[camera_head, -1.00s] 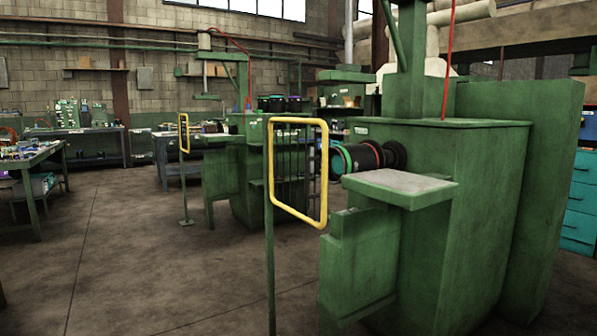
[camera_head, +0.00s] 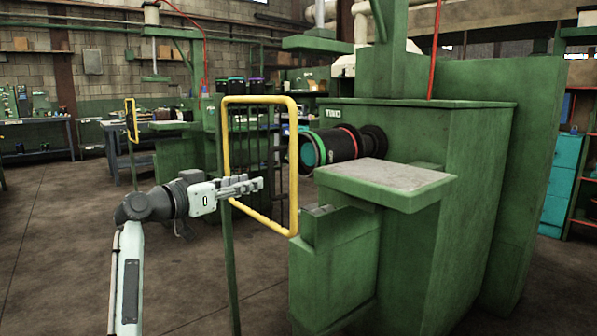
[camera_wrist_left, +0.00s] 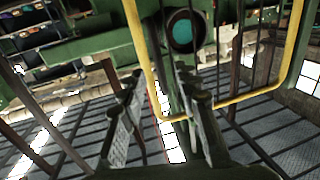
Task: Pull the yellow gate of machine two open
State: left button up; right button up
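The yellow gate (camera_head: 293,165) is an upright rounded frame with dark vertical bars, on a green post. It stands before machine two (camera_head: 420,130), a green machine labelled TWO. My left gripper (camera_head: 258,185) overlaps the gate's left side in the head view, pointing right. In the left wrist view, the two fingers of my left gripper (camera_wrist_left: 160,77) are apart with nothing gripped. The gate's yellow side bar (camera_wrist_left: 138,35) runs down between the fingertips in that picture; I cannot tell whether it is between or beyond them. My right gripper is not in view.
A black cylinder with a teal end (camera_head: 330,150) sticks out of the machine behind the gate. A green side table with a grey top (camera_head: 385,180) juts out at its front. Another machine with a yellow gate (camera_head: 131,120) stands farther back. The floor at left is open.

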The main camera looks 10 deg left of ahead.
aim_at(269, 169)
pick_arm(q)
jog(key=w+d, duration=0.1)
jog(key=w, duration=0.1)
jog(key=w+d+r, duration=0.1)
jog(key=w, duration=0.1)
jog(key=w+d+r+p, duration=0.1)
jog(key=w, duration=0.1)
jog(key=shift+w+d, duration=0.15)
jog(key=shift+d, duration=0.1)
jog(key=shift+w+d+f, duration=0.1)
jog(key=shift+w+d, duration=0.05)
jog(key=shift+w, duration=0.25)
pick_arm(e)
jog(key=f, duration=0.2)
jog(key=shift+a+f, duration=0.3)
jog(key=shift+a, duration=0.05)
pick_arm(q)
jog(key=shift+c, duration=0.5)
grip_shut()
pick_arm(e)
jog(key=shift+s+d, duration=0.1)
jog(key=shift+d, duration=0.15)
